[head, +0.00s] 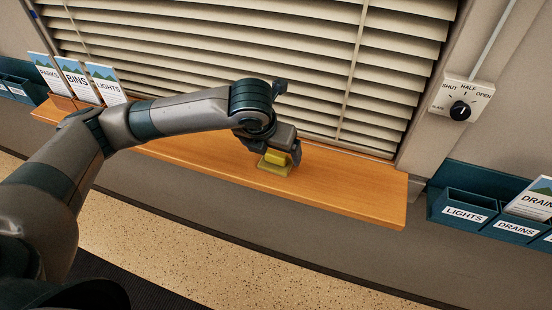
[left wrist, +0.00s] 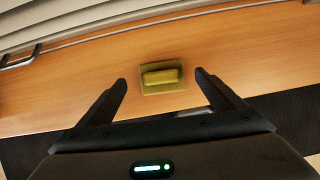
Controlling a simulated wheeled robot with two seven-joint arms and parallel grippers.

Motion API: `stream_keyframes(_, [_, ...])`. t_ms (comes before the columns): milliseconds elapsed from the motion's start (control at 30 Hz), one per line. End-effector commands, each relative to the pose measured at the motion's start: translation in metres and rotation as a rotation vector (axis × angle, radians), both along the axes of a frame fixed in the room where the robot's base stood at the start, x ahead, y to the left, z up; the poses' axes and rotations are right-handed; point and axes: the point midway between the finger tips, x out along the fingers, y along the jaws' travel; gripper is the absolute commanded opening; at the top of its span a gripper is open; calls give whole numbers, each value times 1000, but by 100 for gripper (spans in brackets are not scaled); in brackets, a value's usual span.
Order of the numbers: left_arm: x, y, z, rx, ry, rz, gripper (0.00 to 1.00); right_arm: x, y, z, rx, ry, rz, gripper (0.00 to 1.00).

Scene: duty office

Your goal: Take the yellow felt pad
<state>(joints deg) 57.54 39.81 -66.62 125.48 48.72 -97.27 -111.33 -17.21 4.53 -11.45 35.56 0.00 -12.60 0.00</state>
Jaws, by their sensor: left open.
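The yellow felt pad (head: 276,158) lies on the wooden sill (head: 350,190) below the blind. It has a raised yellow block on a flat, darker yellow-green base. In the left wrist view the pad (left wrist: 162,76) lies ahead, between the lines of the two fingers. My left gripper (head: 281,152) is over the pad and partly hides it in the head view. In the left wrist view my left gripper (left wrist: 160,82) is open, with one finger on each side of the pad and a gap to both. My right gripper is not in view.
Cards marked PARKS, BINS and LIGHTS (head: 76,80) stand at the sill's left end. A dial (head: 460,111) is on the wall at right. Teal bins (head: 465,212) hang right of the sill. A slatted blind (head: 310,60) hangs behind. The sill's right part is clear.

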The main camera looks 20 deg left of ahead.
Motion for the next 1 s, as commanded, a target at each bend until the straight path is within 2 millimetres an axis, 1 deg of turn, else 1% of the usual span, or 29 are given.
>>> stream_keyframes(33, [1,-1,-3,0,6,1,88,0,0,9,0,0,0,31])
stream_keyframes(100, [4,-3,-10,1,6,0,88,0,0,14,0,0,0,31])
stream_keyframes(200, [9,-3,-23,0,4,0,88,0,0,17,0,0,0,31])
stream_keyframes(300, [12,-4,-30,1,2,-1,88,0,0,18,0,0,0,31])
stream_keyframes(800, [13,-3,-32,1,0,-2,88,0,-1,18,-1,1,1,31])
stream_keyframes(833, [13,-3,-32,1,0,-2,84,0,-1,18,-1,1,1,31])
stream_keyframes(867, [13,-3,-32,1,0,-2,76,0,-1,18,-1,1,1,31])
stream_keyframes(900, [13,-3,-32,1,0,-2,67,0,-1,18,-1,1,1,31])
stream_keyframes(967, [13,-3,-32,1,0,-2,52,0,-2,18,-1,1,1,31])
stream_keyframes(1000, [13,-3,-32,1,0,-2,44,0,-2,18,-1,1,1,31])
